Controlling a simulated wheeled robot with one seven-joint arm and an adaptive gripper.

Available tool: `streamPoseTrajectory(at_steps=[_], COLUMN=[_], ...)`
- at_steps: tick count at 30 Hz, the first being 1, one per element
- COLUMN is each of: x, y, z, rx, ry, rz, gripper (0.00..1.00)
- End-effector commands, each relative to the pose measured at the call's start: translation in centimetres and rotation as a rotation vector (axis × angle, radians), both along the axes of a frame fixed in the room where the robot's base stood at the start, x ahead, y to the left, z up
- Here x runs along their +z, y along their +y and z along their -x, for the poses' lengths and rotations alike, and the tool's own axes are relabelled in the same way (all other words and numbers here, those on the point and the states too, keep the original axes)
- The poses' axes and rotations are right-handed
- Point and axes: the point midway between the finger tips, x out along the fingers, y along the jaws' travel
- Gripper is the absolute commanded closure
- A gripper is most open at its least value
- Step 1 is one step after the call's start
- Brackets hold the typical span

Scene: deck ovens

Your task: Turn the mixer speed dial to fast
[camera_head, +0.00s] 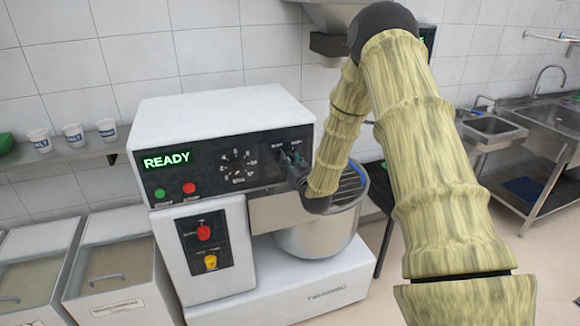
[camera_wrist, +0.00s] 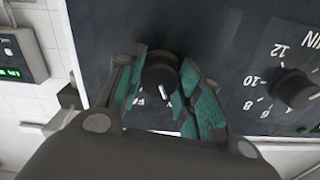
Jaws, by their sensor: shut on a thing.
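The mixer (camera_head: 222,110) is a white machine with a dark control panel and a lit READY display. My gripper (camera_head: 296,172) is at the right end of this panel. In the wrist view, the teal pads of my gripper (camera_wrist: 163,88) are closed on either side of the black speed dial (camera_wrist: 160,70). The dial's white mark points down in this view, slightly right. Beside it, to the left, a label starting "FA" (camera_wrist: 137,97) is partly hidden by a finger. The other label by the dial is hidden in the wrist view.
A numbered timer knob (camera_wrist: 294,90) sits right of my fingers in the wrist view. A green button (camera_head: 160,193), red button (camera_head: 189,188), red knob (camera_head: 204,232) and yellow knob (camera_head: 211,262) are on the mixer front. The steel bowl (camera_head: 318,236) stands under my wrist.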

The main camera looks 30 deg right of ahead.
Motion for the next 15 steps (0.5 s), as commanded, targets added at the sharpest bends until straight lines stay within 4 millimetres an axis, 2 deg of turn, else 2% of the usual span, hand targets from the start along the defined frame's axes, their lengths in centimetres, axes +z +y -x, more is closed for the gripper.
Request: streamPoseTrajectory(at_steps=[15], x=[-0.46], y=[-0.17], z=[0.05], rx=[-0.003], ry=[-0.117], rz=[-0.470], gripper=[0.88])
